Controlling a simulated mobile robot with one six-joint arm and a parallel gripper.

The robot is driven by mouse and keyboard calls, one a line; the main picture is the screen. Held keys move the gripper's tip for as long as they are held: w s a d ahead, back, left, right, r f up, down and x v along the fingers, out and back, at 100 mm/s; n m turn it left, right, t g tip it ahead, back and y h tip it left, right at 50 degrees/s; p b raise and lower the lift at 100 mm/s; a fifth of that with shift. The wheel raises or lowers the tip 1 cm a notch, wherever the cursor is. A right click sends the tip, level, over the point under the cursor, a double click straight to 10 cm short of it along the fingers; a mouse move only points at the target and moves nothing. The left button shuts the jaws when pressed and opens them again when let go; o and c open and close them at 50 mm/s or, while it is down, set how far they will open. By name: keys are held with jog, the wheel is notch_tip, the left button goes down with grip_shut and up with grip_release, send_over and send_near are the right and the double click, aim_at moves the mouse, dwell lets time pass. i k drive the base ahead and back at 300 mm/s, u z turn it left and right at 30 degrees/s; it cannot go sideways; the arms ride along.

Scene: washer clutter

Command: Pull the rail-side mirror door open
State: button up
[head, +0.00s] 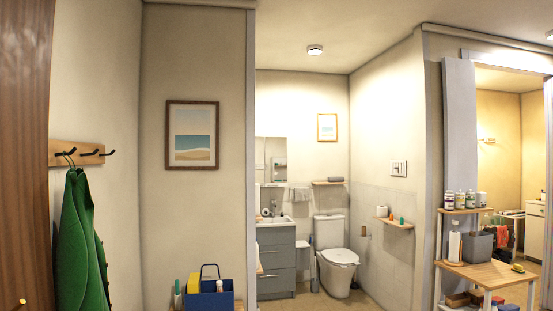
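A mirror cabinet (275,146) hangs on the back wall of the bathroom, above the sink, in the head view. It is small and far off, and the wall edge cuts off its left part. Its right side is the one nearer the towel rail (300,187), which has towels on it. The mirror front looks flat and shut, but door seams and handles are too small to tell. My gripper is not in view.
A grey vanity with a sink (276,262) stands below the mirror, with a toilet (337,262) to its right. A blue caddy (209,299) is at the front, left of the bathroom opening. A wooden shelf unit (487,274) stands at the right. Bathroom floor shows before the toilet.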

aim_at(275, 147)
jog(key=z, duration=0.5)
jog(key=i, duration=4.75)
